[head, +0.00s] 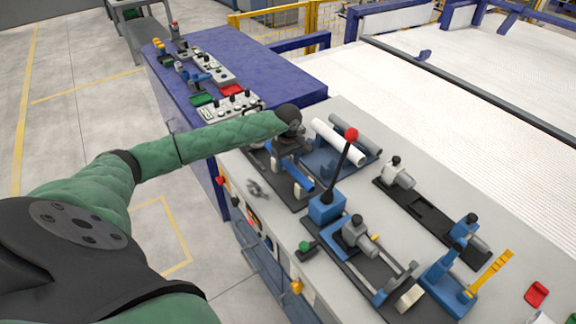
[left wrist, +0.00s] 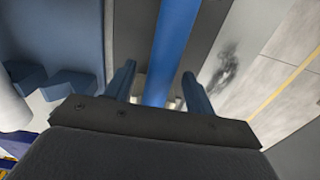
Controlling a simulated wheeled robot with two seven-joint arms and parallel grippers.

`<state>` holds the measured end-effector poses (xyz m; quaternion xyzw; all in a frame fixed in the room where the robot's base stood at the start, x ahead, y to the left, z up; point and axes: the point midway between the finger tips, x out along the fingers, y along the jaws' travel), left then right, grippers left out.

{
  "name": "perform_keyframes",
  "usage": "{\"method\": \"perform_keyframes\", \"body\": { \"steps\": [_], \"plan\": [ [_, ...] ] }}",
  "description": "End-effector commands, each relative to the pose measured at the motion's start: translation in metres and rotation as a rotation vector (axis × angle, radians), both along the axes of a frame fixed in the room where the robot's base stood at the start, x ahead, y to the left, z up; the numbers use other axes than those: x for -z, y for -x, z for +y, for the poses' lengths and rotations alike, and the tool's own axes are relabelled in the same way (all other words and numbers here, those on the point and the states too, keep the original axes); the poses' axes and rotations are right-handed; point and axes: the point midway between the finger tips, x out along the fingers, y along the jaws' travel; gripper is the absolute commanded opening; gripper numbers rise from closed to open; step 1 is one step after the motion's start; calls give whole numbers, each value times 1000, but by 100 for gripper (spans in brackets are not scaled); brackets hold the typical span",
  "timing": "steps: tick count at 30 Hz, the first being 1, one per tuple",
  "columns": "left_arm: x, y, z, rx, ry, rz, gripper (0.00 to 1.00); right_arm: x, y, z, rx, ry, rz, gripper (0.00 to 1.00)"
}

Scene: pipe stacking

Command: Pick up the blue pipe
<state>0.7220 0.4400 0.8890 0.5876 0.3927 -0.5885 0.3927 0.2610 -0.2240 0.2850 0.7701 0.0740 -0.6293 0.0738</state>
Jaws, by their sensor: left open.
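The blue pipe (head: 298,177) lies in a dark holder on the grey workbench, partly hidden by my left gripper. It also shows in the left wrist view (left wrist: 173,50), running between the two fingers. My left gripper (head: 288,178) reaches down over the pipe with its fingers apart, one on each side of it. In the left wrist view the open left gripper (left wrist: 160,88) shows gaps between the fingers and the pipe. My right gripper is not in view.
A white pipe (head: 338,141) and a grey pipe (head: 357,137) lie in a blue tray just beyond. A blue fixture with a red-knobbed lever (head: 351,134) stands close to the right of my gripper. Clamping fixtures (head: 361,237) occupy the nearer bench.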

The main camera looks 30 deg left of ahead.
Motion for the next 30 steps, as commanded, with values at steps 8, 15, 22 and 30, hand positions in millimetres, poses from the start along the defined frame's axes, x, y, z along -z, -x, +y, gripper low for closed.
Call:
{"method": "perform_keyframes", "body": {
  "steps": [8, 15, 22, 30],
  "plan": [
    [0, 0, 1, -1, -1, -1, 37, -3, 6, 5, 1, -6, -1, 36],
    [-1, 0, 1, -1, -1, -1, 5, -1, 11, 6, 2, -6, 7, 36],
    [-3, -1, 1, -1, -1, -2, 4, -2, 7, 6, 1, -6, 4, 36],
    [-42, -1, 2, 0, -3, -4, 4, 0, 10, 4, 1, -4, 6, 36]
  ]
}}
